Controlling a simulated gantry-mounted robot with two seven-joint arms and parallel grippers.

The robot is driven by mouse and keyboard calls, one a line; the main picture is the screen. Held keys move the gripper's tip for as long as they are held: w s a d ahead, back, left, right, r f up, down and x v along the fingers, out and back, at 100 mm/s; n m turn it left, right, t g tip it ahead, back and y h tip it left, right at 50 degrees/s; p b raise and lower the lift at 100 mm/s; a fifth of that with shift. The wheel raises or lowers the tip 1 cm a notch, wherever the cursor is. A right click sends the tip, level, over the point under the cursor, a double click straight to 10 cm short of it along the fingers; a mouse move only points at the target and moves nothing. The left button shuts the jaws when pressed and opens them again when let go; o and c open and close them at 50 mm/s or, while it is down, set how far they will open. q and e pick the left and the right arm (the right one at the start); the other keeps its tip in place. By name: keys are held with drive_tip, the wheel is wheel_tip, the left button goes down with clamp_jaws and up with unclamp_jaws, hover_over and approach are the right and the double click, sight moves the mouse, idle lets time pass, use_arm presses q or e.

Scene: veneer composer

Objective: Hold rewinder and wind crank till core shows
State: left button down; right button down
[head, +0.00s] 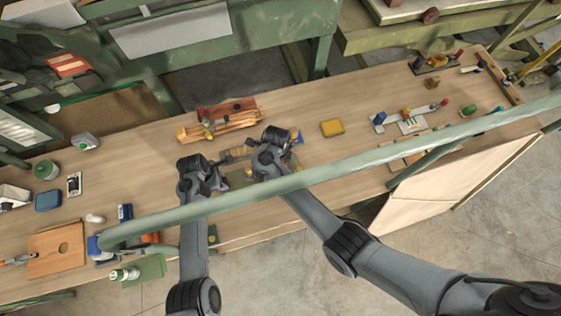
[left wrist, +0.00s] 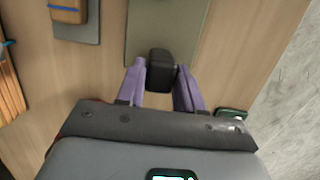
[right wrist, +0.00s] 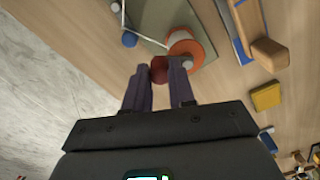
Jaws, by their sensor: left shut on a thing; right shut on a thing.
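The rewinder has a green-grey base plate (left wrist: 195,35), which also shows in the right wrist view (right wrist: 165,22). My left gripper (left wrist: 161,72) is shut on a black block-like grip (left wrist: 161,58) at the plate. My right gripper (right wrist: 163,76) is shut on a dark red crank knob (right wrist: 159,68). Beside the knob is an orange and white spool (right wrist: 186,42); I cannot tell whether its core shows. A blue knob (right wrist: 129,40) sits on the other side of the plate. In the head view my arms and a green rail hide most of the rewinder.
The green rail (head: 330,170) crosses in front of the wooden bench (head: 300,115). A wooden clamp-like fixture (head: 222,120) lies behind my grippers, and a yellow block (head: 332,128) lies to the right. The bench between that block and the grey tool plate (head: 408,122) is clear.

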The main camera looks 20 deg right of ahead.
drive_tip(key=c, duration=0.9)
unclamp_jaws()
drive_tip(key=shift+s+f, duration=0.1)
drive_tip(key=shift+o, duration=0.2)
drive_tip(key=shift+r, duration=0.35)
wheel_tip(320, 180, up, 11)
drive_tip(key=shift+r, duration=0.2)
